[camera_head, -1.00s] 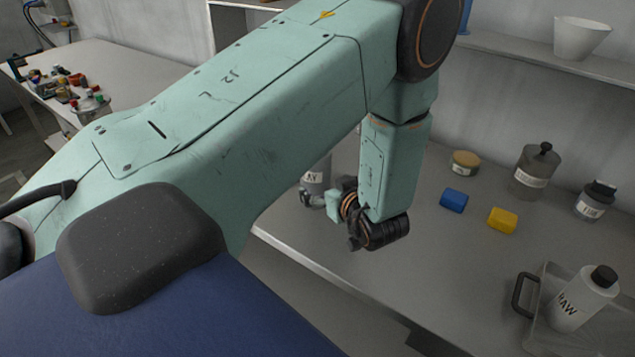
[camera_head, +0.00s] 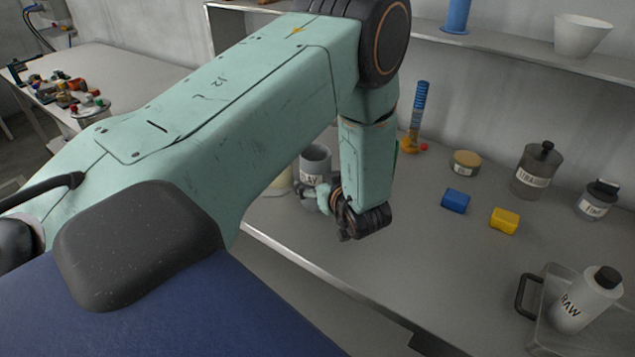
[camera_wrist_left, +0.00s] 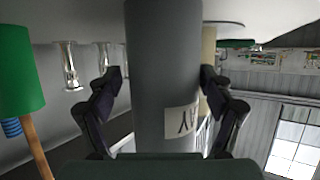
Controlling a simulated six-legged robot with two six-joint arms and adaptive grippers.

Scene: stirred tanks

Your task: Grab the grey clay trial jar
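The grey clay trial jar (camera_head: 316,160) stands upright on the bench, with a white label whose visible letters end in "AY". My left gripper (camera_head: 322,196) is low at the jar's near side, partly in front of it. In the left wrist view the jar (camera_wrist_left: 163,70) fills the middle, between the two fingers of the left gripper (camera_wrist_left: 162,82). The fingers are spread on either side of it, with a thin gap at the left finger; contact at the right finger is unclear. The jar's lower part is hidden in the head view. My right gripper is not in view.
A cream object (camera_head: 280,184) stands close left of the jar. The bench front between is clear.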

